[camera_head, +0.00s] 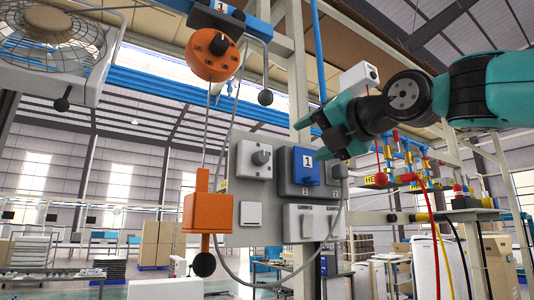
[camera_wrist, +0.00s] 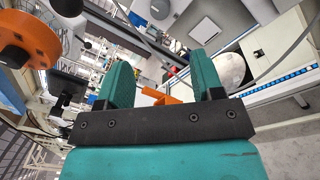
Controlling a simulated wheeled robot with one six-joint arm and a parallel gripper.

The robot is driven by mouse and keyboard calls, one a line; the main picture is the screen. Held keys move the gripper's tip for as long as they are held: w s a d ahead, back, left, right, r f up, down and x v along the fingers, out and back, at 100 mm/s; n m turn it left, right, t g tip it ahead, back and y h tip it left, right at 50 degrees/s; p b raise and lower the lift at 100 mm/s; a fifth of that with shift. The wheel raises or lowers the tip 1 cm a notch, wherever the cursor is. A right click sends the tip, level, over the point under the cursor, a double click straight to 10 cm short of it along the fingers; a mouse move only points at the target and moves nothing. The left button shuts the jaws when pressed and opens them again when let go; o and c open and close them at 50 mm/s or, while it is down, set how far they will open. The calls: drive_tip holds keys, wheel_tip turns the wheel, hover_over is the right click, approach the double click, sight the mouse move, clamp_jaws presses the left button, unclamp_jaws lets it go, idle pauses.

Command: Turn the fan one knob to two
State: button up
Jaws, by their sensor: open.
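In the head view, a grey wall panel (camera_head: 238,228) stands mid-picture. I cannot tell which of these is the fan one knob, and the settings are too small to read. A white fan (camera_head: 55,45) hangs at the upper left. My gripper (camera_head: 328,132) is in front of and just right of the blue switch. The wrist view shows my gripper (camera_wrist: 160,68) with its teal fingers apart and nothing held between them.
An orange pulley (camera_head: 212,55) hangs above the panel, with an orange block (camera_head: 208,213) and cords at its left. A white rocker switch (camera_head: 250,214) and a socket plate (camera_head: 311,222) sit below the knobs. Coloured hoses and valves (camera_head: 405,178) stand at the right.

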sight(265, 157)
drive_tip(key=p+x, duration=0.7)
drive_tip(key=x, duration=0.6)
drive_tip(key=shift+w+a+r, duration=0.1)
drive_tip(key=shift+w+a, duration=0.1)
drive_tip(key=shift+a, duration=0.05)
drive_tip(key=shift+w+a, duration=0.3)
drive_tip(key=shift+w, duration=0.05)
drive_tip(key=c, duration=0.9)
